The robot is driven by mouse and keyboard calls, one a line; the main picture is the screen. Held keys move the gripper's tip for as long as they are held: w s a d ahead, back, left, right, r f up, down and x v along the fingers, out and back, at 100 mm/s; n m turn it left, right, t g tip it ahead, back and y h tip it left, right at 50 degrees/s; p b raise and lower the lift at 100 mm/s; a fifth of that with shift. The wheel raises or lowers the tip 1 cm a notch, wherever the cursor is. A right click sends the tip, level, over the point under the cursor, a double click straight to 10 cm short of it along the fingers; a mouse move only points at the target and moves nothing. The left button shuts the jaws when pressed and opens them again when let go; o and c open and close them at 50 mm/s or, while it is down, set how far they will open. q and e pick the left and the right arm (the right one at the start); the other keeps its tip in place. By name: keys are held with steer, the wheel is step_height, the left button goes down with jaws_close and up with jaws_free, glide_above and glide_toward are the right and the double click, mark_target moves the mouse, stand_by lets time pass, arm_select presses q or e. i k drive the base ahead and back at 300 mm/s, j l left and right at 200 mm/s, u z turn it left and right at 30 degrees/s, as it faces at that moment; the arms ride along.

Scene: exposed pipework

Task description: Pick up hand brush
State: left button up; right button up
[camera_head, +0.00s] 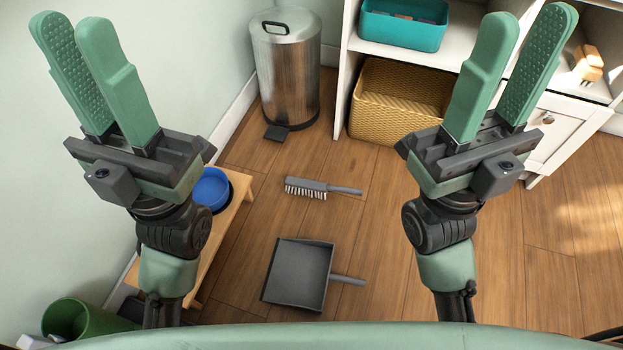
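A grey hand brush (312,187) with pale bristles lies on the wooden floor near the middle of the view. Its handle points right and its bristles face toward me. My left gripper (82,45) is raised at the upper left, well apart from the brush, with nothing between its fingers. My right gripper (533,38) is raised at the upper right, also apart from the brush and empty. The fingers of each gripper stand with a narrow gap at the tips.
A grey dustpan (298,274) lies on the floor nearer to me. A metal pedal bin (288,75) stands behind. A white shelf (346,60) holds a yellow basket (390,115) and teal box (402,28). A wooden bench (222,240) with a blue bowl (211,188) stands left.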

mark_target(310, 186)
steer(key=k+j+u, duration=0.2)
steer(key=k, duration=0.45)
steer(key=l+u, duration=0.15)
steer(key=u, duration=0.35)
steer(key=l+u, duration=0.15)
steer(key=u, duration=0.3)
steer(key=l+u, duration=0.15)
steer(key=u, duration=0.35)
steer(key=l+u, duration=0.1)
steer(key=u, duration=0.35)
steer(key=k+l, duration=0.1)
steer(key=l, duration=0.3)
steer(key=k+l, duration=0.15)
steer(key=l, duration=0.2)
steer(key=k+l, duration=0.1)
steer(key=l, duration=0.3)
steer(key=k+l, duration=0.1)
steer(key=l, duration=0.25)
steer(key=k+l+u, duration=0.1)
steer(key=l, duration=0.3)
steer(key=k+l, duration=0.15)
steer(key=l, duration=0.25)
